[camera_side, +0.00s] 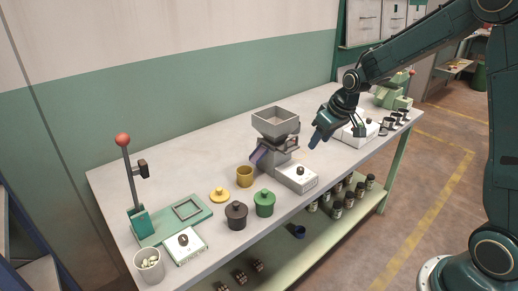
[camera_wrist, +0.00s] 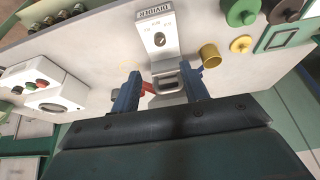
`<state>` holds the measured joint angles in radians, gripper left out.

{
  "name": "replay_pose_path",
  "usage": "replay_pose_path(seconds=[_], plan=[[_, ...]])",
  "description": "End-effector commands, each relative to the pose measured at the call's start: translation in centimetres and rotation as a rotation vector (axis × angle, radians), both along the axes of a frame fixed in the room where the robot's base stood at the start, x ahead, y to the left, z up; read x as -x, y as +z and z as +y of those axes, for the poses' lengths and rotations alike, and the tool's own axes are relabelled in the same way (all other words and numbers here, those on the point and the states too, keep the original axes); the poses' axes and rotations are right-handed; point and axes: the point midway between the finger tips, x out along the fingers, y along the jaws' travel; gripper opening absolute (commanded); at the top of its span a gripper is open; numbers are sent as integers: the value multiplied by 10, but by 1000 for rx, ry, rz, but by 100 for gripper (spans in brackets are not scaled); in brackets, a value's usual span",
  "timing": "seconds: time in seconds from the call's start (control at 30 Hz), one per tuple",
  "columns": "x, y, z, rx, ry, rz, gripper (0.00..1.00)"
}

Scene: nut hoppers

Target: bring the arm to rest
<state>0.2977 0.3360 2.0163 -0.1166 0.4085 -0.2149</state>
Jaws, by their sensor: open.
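My gripper (camera_side: 316,140) is in the air above the table, just right of the grey nut hopper (camera_side: 276,123) in the side view. In the wrist view my gripper (camera_wrist: 160,80) shows two blue fingers spread apart, with nothing held between them. Beyond the fingers lie a grey part of the hopper stand (camera_wrist: 166,67) and a white label box with a dark knob (camera_wrist: 158,32). The same white box (camera_side: 297,178) stands in front of the hopper in the side view. No contact between the fingers and these things is visible.
A yellow cup (camera_side: 244,177), yellow lid (camera_side: 219,195), dark pot (camera_side: 236,215) and green pot (camera_side: 264,204) stand left of the hopper. A red-knobbed lever (camera_side: 130,175) and a cup of nuts (camera_side: 149,266) are at the left end. A green machine (camera_side: 392,93) is at the far right.

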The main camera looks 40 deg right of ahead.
Motion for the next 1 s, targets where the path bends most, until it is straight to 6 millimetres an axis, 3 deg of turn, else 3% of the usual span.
replay_pose_path(seconds=[0.27, 0.47, 0.67, 1.0], plan=[[3, 4, 2, 1, 1, -2, 45], [16, 25, 14, 7, 6, -10, 45], [44, 58, 33, 13, 12, -23, 45], [106, 104, 66, 19, 18, -43, 45]])
